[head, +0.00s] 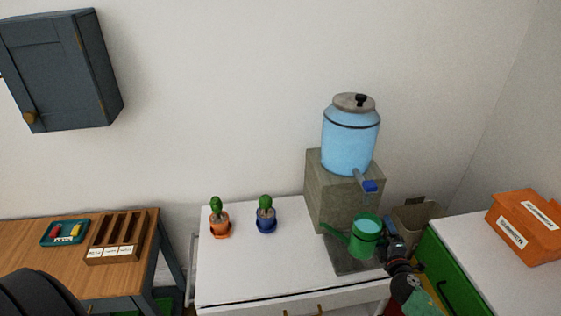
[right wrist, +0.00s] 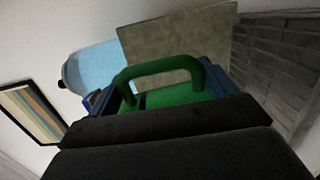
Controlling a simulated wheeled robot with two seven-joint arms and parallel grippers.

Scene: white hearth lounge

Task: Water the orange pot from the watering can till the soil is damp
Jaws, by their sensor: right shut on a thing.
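The orange pot (head: 220,229) with a small green cactus stands on the white table at the left. The dampness of its soil cannot be told at this size. The green watering can (head: 364,238) is below the tap of the blue water dispenser (head: 351,137), over a grey tray (head: 351,261), with its spout pointing left. Light blue water shows in its top. My right gripper (head: 391,246) is at the can's right side, shut on its handle, which also shows in the right wrist view (right wrist: 168,66). My left gripper is not in view.
A blue pot (head: 266,222) with a cactus stands right of the orange pot. The dispenser rests on a grey stone block (head: 323,195). The white tabletop (head: 270,268) is clear in front of the pots. An orange box (head: 526,226) sits at the right.

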